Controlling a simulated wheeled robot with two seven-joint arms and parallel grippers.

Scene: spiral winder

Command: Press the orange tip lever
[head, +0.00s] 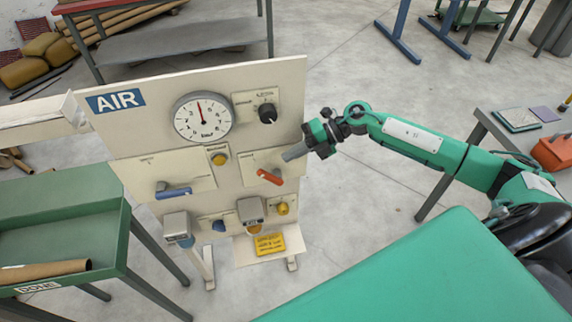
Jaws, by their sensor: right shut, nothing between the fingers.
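The orange lever (270,177) sits on the right half of the cream AIR panel (150,141). It slants down to the right across its plate. My right gripper (291,153) comes in from the right, with its grey fingers shut and empty, pointing left and slightly down at the panel's right edge. The fingertips are just above and right of the lever, with a small gap in the picture. I cannot tell their depth from the panel. My left gripper is not in view.
A green tray table (60,203) stands at left. A green surface (420,275) fills the lower right.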

